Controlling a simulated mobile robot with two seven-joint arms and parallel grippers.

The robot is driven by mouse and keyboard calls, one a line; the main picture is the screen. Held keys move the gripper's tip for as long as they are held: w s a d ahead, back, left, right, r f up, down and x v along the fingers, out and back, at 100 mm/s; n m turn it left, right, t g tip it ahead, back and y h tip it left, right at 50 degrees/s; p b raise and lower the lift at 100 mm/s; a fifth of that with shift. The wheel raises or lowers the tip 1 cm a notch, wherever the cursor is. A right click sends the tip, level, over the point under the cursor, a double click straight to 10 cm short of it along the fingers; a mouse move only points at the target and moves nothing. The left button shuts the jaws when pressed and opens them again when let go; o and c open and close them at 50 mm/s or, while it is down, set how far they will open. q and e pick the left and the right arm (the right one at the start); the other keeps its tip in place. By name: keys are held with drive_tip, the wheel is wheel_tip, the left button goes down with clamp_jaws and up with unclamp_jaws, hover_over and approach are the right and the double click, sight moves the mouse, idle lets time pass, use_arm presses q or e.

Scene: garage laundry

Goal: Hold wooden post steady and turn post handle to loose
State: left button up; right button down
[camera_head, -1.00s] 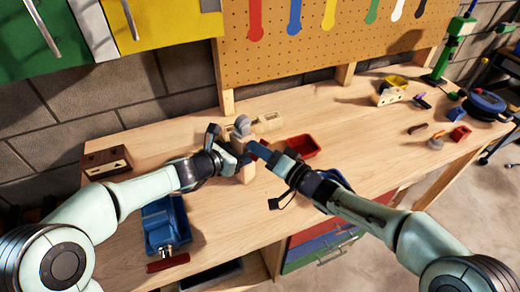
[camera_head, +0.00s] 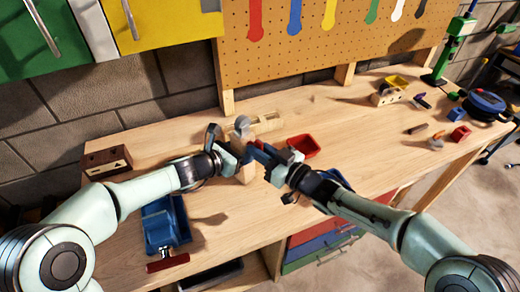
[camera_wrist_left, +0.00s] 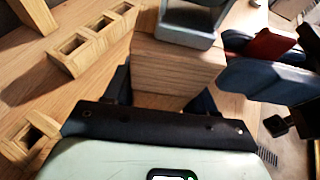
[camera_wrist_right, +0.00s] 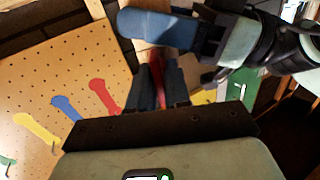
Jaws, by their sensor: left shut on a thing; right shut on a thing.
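The wooden post (camera_head: 246,173) stands upright on the workbench, with a grey part (camera_head: 242,122) at its top. My left gripper (camera_head: 237,160) is shut on the post from the left; the left wrist view shows the post's wood (camera_wrist_left: 175,65) between its fingers. My right gripper (camera_head: 266,158) is on the post's right side. It is shut on a red piece, seemingly the post handle (camera_wrist_right: 157,75), which also shows between blue fingers in the left wrist view (camera_wrist_left: 270,45). The fingers hide where the handle meets the post.
A red tray (camera_head: 303,146) lies just right of my right gripper. Pale wooden blocks (camera_head: 268,122) lie behind the post. The bench's right middle is mostly clear.

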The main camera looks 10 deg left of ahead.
drive_tip(key=n, duration=0.9)
drive_tip(key=shift+f, duration=0.1)
drive_tip(key=n, duration=0.4)
drive_tip(key=shift+n, duration=0.3)
drive_tip(key=shift+w+n, duration=0.1)
drive_tip(key=shift+n, duration=2.2)
drive_tip(key=shift+d, duration=0.1)
drive_tip(key=c, duration=1.2)
unclamp_jaws()
